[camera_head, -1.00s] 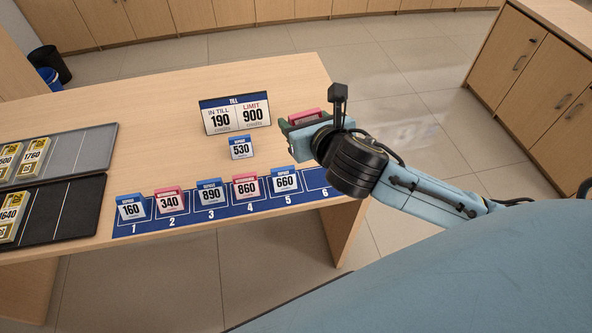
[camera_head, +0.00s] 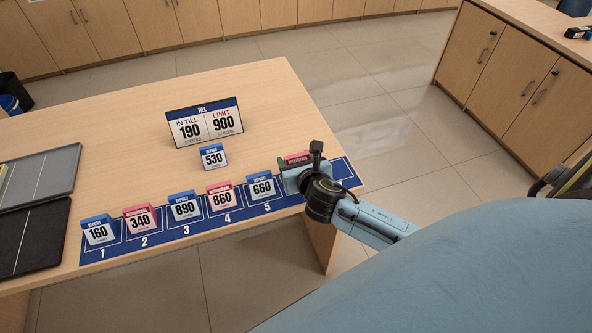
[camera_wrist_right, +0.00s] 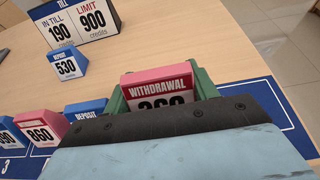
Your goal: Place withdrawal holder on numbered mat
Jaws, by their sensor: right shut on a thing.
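A red-topped withdrawal holder (camera_wrist_right: 158,90) is between the green fingers of my right gripper (camera_wrist_right: 162,92), which is shut on it. Its lower number is partly hidden in the right wrist view. In the head view my right gripper (camera_head: 297,174) is over the right end of the blue numbered mat (camera_head: 341,172), just right of the 660 holder. I cannot tell whether the held holder touches the mat. Spaces 1 to 5 carry holders: deposit 160 (camera_head: 99,232), withdrawal 340 (camera_head: 140,219), deposit 890 (camera_head: 185,207), withdrawal 860 (camera_head: 221,198) and deposit 660 (camera_head: 261,188).
A deposit 530 holder (camera_head: 213,157) stands behind the mat, in front of the till sign (camera_head: 204,124) reading in till 190, limit 900. Grey (camera_head: 50,172) and black (camera_head: 30,240) trays lie at the left. Bare wood lies behind the sign. The table ends just past the mat.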

